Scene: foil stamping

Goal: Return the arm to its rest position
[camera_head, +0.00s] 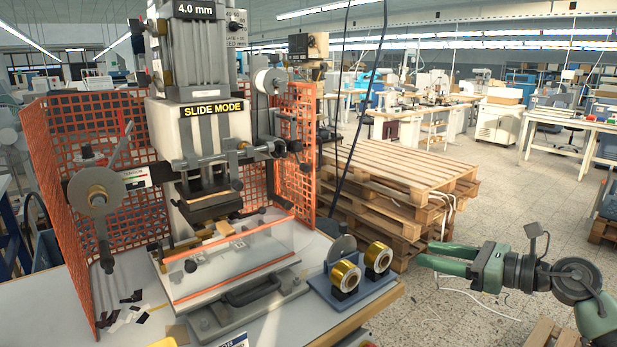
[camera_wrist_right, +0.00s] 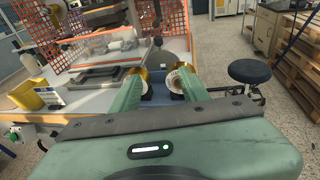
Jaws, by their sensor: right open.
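My right gripper (camera_head: 430,256) is open and empty in the head view. It is held out to the right of the bench, level with the foil rolls and apart from them. In the right wrist view its two green fingers (camera_wrist_right: 157,90) are spread, with nothing between them. Beyond the fingertips stand two gold foil rolls (camera_head: 345,274) on a blue holder (camera_head: 368,297). The foil stamping press (camera_head: 207,130) stands on the bench at the left. My left gripper does not show.
Orange mesh guards (camera_head: 75,180) flank the press. A clear guard with orange edges (camera_head: 235,262) sits at its front. Stacked wooden pallets (camera_head: 400,170) stand behind the bench. The floor (camera_head: 500,200) right of the pallets is mostly open.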

